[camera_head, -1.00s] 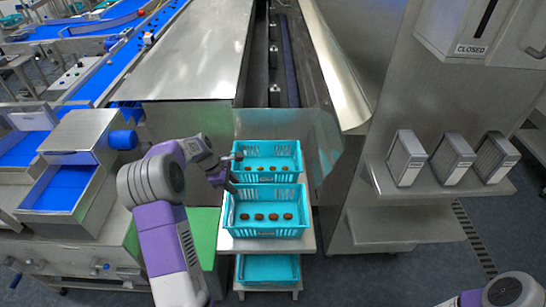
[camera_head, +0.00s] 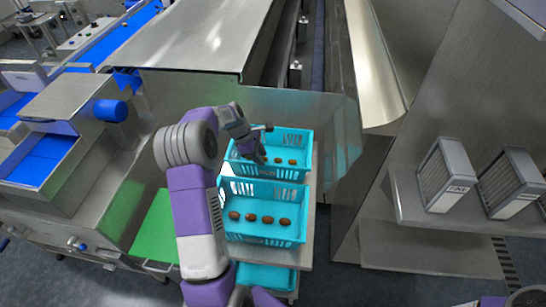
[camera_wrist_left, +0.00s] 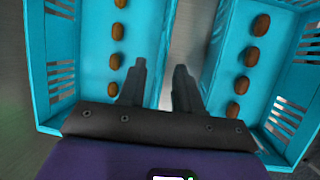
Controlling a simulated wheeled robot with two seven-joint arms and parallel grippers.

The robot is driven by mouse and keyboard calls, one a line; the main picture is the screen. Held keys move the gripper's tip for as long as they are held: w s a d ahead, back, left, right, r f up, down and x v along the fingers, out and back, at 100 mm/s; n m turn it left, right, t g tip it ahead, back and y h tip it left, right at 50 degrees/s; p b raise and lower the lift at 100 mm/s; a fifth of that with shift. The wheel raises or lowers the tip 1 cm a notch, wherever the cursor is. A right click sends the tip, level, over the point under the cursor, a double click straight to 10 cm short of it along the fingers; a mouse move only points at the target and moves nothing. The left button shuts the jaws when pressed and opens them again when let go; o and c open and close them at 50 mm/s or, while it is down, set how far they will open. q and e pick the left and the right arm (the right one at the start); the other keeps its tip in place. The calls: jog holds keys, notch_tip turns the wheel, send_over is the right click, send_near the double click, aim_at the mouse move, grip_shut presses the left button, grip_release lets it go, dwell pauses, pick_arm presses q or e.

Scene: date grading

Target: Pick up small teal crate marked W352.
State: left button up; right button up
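Small teal crates with slotted walls stand on a grey stand: a far one (camera_head: 299,172) and a near one (camera_head: 266,238), each holding a row of brown dates. Another teal crate (camera_head: 262,275) sits on a level below. No marking is readable, so I cannot tell which is W352. My left gripper (camera_head: 262,148) is at the far crate, over its left part. In the left wrist view its fingers (camera_wrist_left: 161,85) are apart with nothing gripped, near the inner wall of the left-hand crate (camera_wrist_left: 158,60); the right-hand crate (camera_wrist_left: 214,60) is across a narrow gap. My right gripper is not visible.
A metal machine wall (camera_head: 345,130) stands close behind and right of the crates. A shelf (camera_head: 415,205) with grey boxes is further right. A green surface (camera_head: 155,228) and a metal bench are at left. Open floor (camera_head: 330,285) shows at the front.

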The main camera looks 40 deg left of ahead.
pick_arm(q)
jog(key=x, duration=0.3)
jog(key=b+x, duration=0.1)
jog(key=x, duration=0.1)
jog(key=shift+s+f, duration=0.15)
jog(key=shift+f, duration=0.35)
grip_shut()
jog(key=shift+r, duration=0.1)
dwell(0.8)
